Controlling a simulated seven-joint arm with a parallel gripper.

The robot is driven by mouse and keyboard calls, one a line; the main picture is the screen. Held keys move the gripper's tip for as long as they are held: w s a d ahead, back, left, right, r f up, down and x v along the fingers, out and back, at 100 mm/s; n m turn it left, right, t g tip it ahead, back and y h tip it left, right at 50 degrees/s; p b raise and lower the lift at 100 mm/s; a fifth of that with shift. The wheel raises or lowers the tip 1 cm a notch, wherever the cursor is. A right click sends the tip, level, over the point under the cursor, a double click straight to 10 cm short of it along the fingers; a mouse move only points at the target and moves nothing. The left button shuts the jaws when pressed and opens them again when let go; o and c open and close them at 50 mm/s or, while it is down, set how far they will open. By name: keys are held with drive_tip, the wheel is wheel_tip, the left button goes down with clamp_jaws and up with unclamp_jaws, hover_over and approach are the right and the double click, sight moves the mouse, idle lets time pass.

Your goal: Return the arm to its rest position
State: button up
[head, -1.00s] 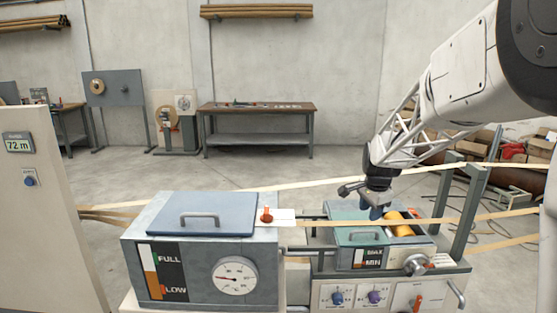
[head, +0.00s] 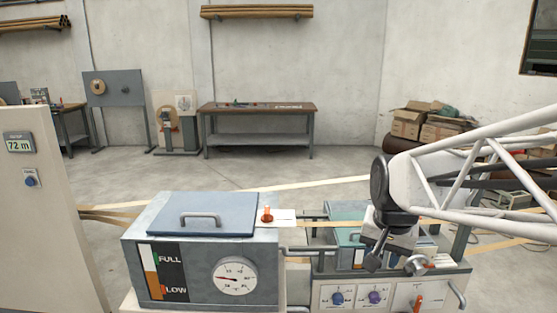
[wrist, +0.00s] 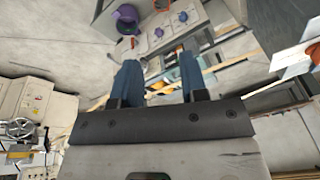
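My arm reaches in from the right in the head view, with its white lattice link in front of the machine. My gripper hangs low in front of the small tray, its fingers partly hidden by my wrist. In the wrist view, my gripper (wrist: 158,68) has two blue fingers standing apart with a clear gap and nothing held between them. The teal tray (head: 346,211) on the right machine is partly covered by my wrist. The control panel (head: 355,296) with blue, purple and orange-red knobs is below; it also shows beyond my fingers in the wrist view (wrist: 173,27).
A grey tank (head: 205,248) with a handled lid, a FULL/LOW gauge and a dial stands left of the tray. A cabinet (head: 38,220) reading 72 m is at far left. Boxes (head: 430,122) lie behind.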

drive_tip(key=s+a+f+n, duration=0.2)
drive_tip(key=s+f+n, duration=0.1)
drive_tip(key=s, duration=1.2)
drive_tip(key=shift+n, duration=0.9)
